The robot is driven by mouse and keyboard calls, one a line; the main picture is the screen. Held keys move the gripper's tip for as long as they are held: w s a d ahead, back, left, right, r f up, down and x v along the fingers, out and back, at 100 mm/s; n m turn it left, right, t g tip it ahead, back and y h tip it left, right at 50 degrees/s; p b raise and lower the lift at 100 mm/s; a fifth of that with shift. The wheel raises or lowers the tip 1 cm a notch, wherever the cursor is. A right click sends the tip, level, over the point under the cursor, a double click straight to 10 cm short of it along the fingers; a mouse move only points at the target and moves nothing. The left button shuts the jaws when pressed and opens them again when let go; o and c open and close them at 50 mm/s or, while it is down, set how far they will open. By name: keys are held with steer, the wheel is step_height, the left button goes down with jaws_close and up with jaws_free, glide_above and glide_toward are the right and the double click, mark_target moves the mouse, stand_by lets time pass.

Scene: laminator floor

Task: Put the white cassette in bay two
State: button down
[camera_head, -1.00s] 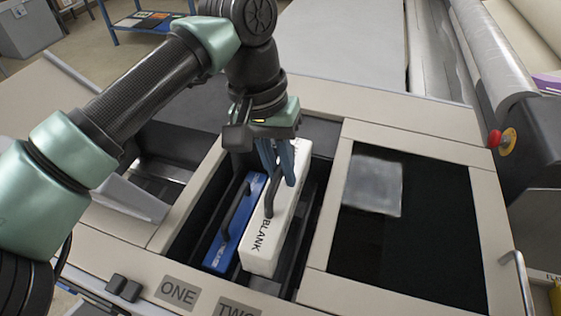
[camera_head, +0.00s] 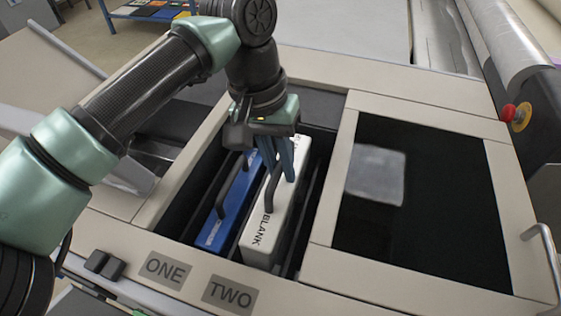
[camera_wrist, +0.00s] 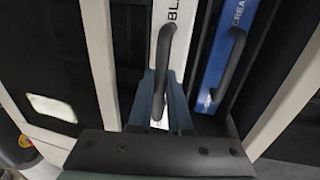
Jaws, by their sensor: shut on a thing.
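The white cassette (camera_head: 274,225), marked BLANK, is partly down in the open well, in line with the label TWO (camera_head: 230,294). It also shows in the wrist view (camera_wrist: 163,15). My gripper (camera_head: 279,178) is shut on its dark handle (camera_head: 271,190); the fingers also show around the handle in the wrist view (camera_wrist: 161,100). The blue cassette (camera_head: 232,205) sits just left of it in the well, in line with the label ONE (camera_head: 165,268). The white cassette's lower part is hidden, so I cannot tell whether it touches the bottom.
A narrow dark gap runs right of the white cassette. A dark glazed panel (camera_head: 430,235) lies further right in the beige deck (camera_head: 330,225), with a metal handle (camera_head: 543,255) at its edge.

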mark_target(281, 186)
steer(key=shift+f+b, duration=2.3)
steer(key=shift+f, duration=0.35)
steer(key=shift+f+b, duration=0.7)
steer(key=shift+f, duration=0.05)
steer(key=c, duration=0.8)
jaws_free()
steer(key=shift+o, duration=0.2)
